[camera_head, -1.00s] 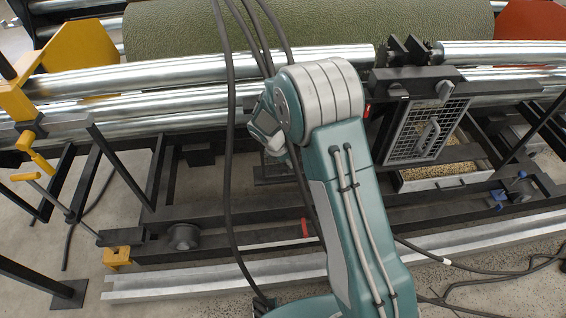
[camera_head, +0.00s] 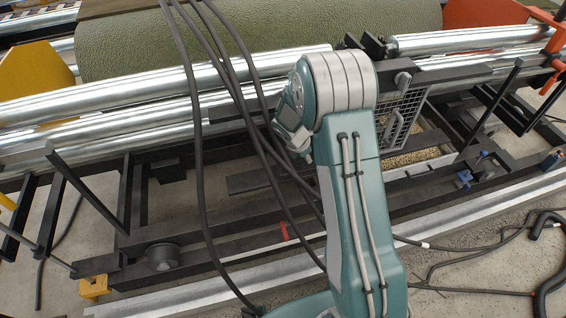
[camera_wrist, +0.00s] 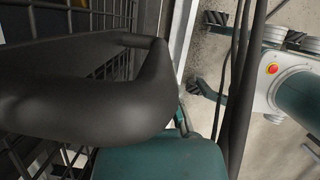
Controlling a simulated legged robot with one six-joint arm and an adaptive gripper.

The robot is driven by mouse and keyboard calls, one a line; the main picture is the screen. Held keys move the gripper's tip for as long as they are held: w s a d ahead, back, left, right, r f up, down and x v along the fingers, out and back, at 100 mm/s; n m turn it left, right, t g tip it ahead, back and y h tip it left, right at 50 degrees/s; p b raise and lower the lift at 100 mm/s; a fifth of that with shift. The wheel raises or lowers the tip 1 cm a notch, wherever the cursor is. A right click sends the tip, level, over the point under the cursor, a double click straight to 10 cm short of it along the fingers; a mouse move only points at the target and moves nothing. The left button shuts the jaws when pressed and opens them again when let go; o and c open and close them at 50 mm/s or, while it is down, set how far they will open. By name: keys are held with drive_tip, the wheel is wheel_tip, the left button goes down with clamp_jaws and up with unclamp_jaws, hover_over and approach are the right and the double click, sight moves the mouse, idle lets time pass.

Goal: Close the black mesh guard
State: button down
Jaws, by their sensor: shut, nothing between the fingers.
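The mesh guard (camera_head: 411,108) stands at a steep tilt at the right centre of the head view, beside the roller frame. It has a grey bar handle (camera_head: 394,131) on its face, and my arm covers its left part. In the wrist view the dark mesh (camera_wrist: 50,20) fills the upper left. A thick dark handle bar (camera_wrist: 90,112) crosses very close to the camera. My gripper's fingers do not show in either view; my arm hides that area in the head view. I cannot tell whether they touch the handle.
A tray of grain-like material (camera_head: 420,158) sits below the guard. Steel rollers (camera_head: 130,92) and a green turf roll (camera_head: 260,40) lie behind. Black frame bars (camera_head: 90,195) stand at left. Hoses and cables (camera_head: 480,250) lie on the floor at right.

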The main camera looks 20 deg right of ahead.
drive_tip(key=d, duration=0.7)
drive_tip(key=s+a+r, duration=0.1)
drive_tip(key=a+r, duration=0.6)
drive_tip(key=r, duration=0.2)
drive_tip(key=shift+s+a, duration=0.2)
drive_tip(key=shift+a, duration=0.15)
